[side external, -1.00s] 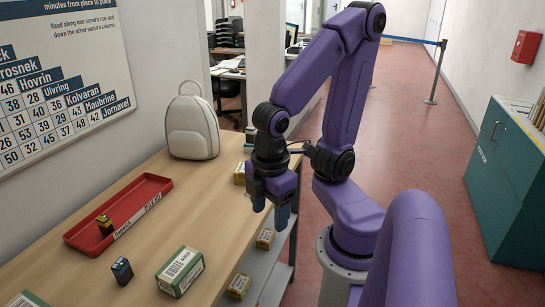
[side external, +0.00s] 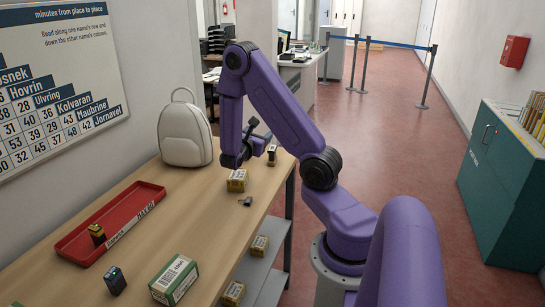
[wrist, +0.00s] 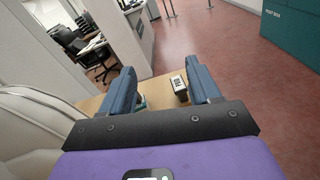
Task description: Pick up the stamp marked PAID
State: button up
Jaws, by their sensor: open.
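A small dark stamp (side external: 271,155) with a light face stands upright near the far right edge of the counter. It also shows in the wrist view (wrist: 179,86), with dark lettering on a pale label that is too small to read surely. My gripper (side external: 263,137) is open and empty, tilted away from straight down, near the stamp. In the wrist view my gripper (wrist: 160,66) has its two blue fingers apart. There the stamp appears between them, closer to the right finger; I cannot tell the depth gap.
A yellow carton (side external: 237,180) and a small dark item (side external: 245,201) lie nearby. A white backpack (side external: 185,133) leans by the wall. A red tray (side external: 150,190) holds a yellow-and-black item (side external: 97,235). A dark device (side external: 115,281) and green-white box (side external: 174,280) stand in front.

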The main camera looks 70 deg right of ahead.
aim_at(273, 149)
jog(key=d+f+n+t, duration=0.1)
jog(key=d+f, duration=0.1)
jog(key=f, duration=0.2)
jog(key=d+f+n, duration=0.1)
jog(key=d+f, duration=0.1)
jog(key=f, duration=0.2)
jog(key=s+d+f+n+t, duration=0.1)
jog(key=d+f, duration=0.1)
jog(key=f, duration=0.3)
jog(key=shift+d+n+t, duration=0.3)
jog(key=shift+d, duration=0.1)
jog(key=shift+w+d+r, duration=0.1)
jog(key=shift+w+d, duration=0.05)
jog(key=shift+d, duration=1.1)
jog(key=shift+w+d+f, duration=0.1)
jog(key=shift+w+d, duration=0.1)
jog(key=shift+d, duration=1.05)
jog(key=shift+w+d+r, duration=0.1)
jog(key=shift+w+d, duration=0.05)
jog(key=shift+d, duration=1.1)
jog(key=c, duration=1.1)
